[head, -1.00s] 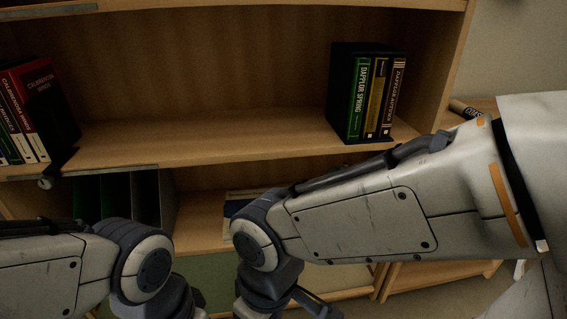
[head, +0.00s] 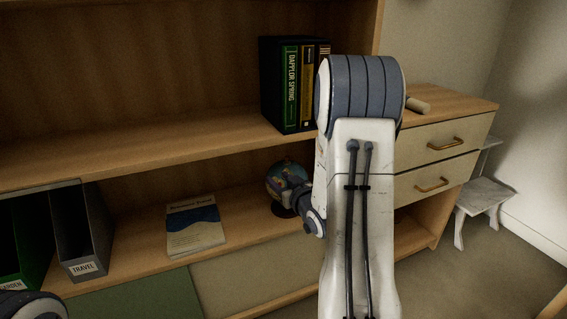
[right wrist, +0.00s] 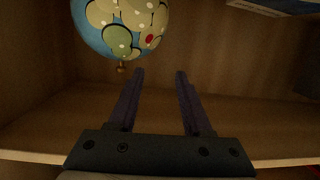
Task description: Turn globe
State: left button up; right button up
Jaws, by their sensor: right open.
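A small globe (head: 280,172) with blue and pale patches stands on a dark base on the lower shelf in the head view. Part of my right wrist and arm covers its right side there. In the right wrist view the globe (right wrist: 122,25) shows at the top left, cut off by the frame edge, with a red dot and a small brass knob. My right gripper (right wrist: 160,71) is open and empty, its fingertips just short of the globe and apart from it in that picture. My left gripper is out of view; only a bit of my left arm shows.
A blue and white book (head: 195,225) lies on the lower shelf left of the globe. Grey and green file holders (head: 82,230) stand further left. Dark-spined books (head: 290,85) stand on the shelf above. A drawer unit (head: 440,150) and white stool (head: 485,195) are at right.

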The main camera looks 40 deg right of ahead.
jog(key=m+t+h, duration=0.1)
jog(key=t+h, duration=0.1)
send_near(288, 159)
jog(key=b+x, duration=0.2)
jog(key=x, duration=0.8)
jog(key=shift+w+d, duration=0.1)
jog(key=shift+w, duration=0.3)
grip_shut()
dwell(0.6)
